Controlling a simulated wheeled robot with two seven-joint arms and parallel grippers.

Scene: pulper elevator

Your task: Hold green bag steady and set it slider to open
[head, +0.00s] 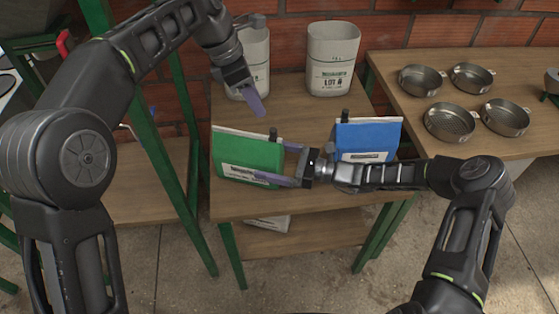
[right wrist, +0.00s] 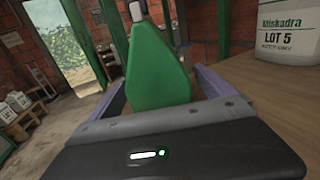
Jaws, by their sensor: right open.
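The green bag (head: 240,152) stands upright on the small wooden table, with a white label low on its front. Its dark slider (head: 275,134) is at the right end of the top edge. In the right wrist view the green bag (right wrist: 157,72) is seen end-on, with the slider (right wrist: 138,10) on top. My right gripper (head: 284,164) is open at the bag's right end, one finger on each side; I cannot tell whether they touch it. My left gripper (head: 257,101) is above and behind the bag, pointing down, apart from the slider. Its finger gap is not clear.
A blue bag (head: 370,136) with a dark slider stands right of the green bag, close behind my right gripper. Two white canisters (head: 332,62) stand at the table's back. Several metal pans (head: 450,122) lie on the right table. Green posts (head: 168,165) stand at left.

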